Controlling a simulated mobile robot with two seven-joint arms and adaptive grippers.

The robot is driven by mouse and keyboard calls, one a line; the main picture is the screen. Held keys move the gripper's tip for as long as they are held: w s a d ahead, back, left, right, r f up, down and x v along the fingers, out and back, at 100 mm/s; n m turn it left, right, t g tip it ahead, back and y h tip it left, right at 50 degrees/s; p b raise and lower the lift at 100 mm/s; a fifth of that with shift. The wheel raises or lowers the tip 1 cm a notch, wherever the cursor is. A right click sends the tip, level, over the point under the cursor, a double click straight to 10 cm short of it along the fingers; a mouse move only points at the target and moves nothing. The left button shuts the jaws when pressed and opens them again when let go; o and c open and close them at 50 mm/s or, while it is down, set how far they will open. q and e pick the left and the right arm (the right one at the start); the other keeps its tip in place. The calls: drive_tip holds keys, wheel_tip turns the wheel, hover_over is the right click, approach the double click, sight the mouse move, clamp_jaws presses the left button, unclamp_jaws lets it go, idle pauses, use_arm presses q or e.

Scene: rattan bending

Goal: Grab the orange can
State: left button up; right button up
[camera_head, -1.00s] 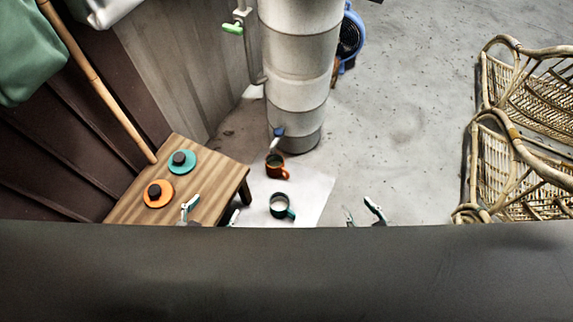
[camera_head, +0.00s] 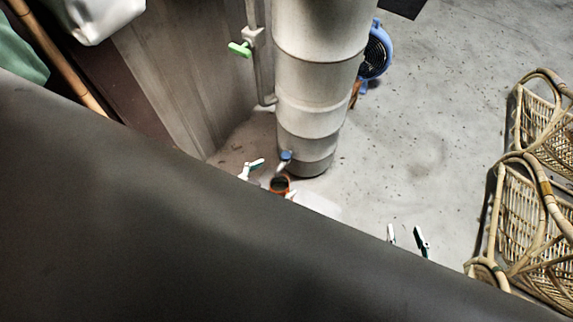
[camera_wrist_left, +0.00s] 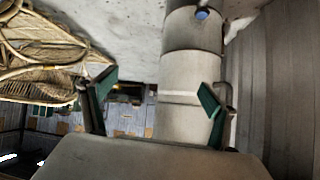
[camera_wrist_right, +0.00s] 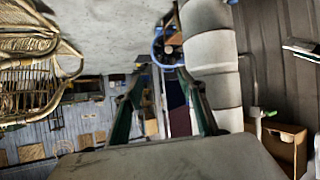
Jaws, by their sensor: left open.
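The orange can (camera_head: 280,185) is a small cup with a dark inside. In the head view it is on the floor by the foot of a tall pale cylinder, its lower part cut off by a broad dark shape. My left gripper (camera_head: 269,180) is open beside the can, one white finger up and left of it and a white tip at its lower right. I cannot tell whether it touches the can. The left wrist view shows its fingers apart (camera_wrist_left: 155,100), without the can. My right gripper (camera_head: 405,236) is open and empty to the right; its fingers show in the right wrist view (camera_wrist_right: 164,108).
The pale cylinder (camera_head: 310,90) with a blue-handled tap (camera_head: 286,157) stands close behind the can. A blue fan (camera_head: 375,52) is behind it. Rattan chairs (camera_head: 530,210) stand at the right. Floor between cylinder and chairs is clear.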

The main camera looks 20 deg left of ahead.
use_arm(q)
drive_tip(key=w+f+g+b, duration=0.1)
drive_tip(key=w+f+b, duration=0.4)
drive_tip(key=w+f, duration=0.5)
drive_tip(key=w+a+f+n+g+y+b, duration=0.1)
drive_tip(key=f+b, duration=0.5)
drive_tip(key=f, duration=0.6)
drive_tip(key=w+a+f+n+g+b, duration=0.1)
drive_tip(key=f+b, duration=0.5)
drive_tip(key=f, duration=0.6)
drive_tip(key=w+a+f+n+g+y+b, duration=0.1)
drive_tip(key=w+a+f+g+b, duration=0.2)
drive_tip(key=f, duration=0.9)
drive_tip(key=w+a+b, duration=0.1)
drive_tip(key=a+b, duration=0.2)
drive_tip(key=shift+w+y, duration=0.3)
drive_tip(key=shift+w, duration=0.1)
drive_tip(key=shift+f, duration=0.1)
drive_tip(key=c, duration=2)
drive_tip(key=shift+c, duration=0.9)
use_arm(e)
drive_tip(key=s+a+f+m+y, duration=0.1)
drive_tip(key=a+f+m+y, duration=0.1)
drive_tip(key=a+f+m, duration=0.4)
drive_tip(key=a, duration=0.4)
drive_tip(key=shift+s+t, duration=0.2)
drive_tip(key=shift+t, duration=0.2)
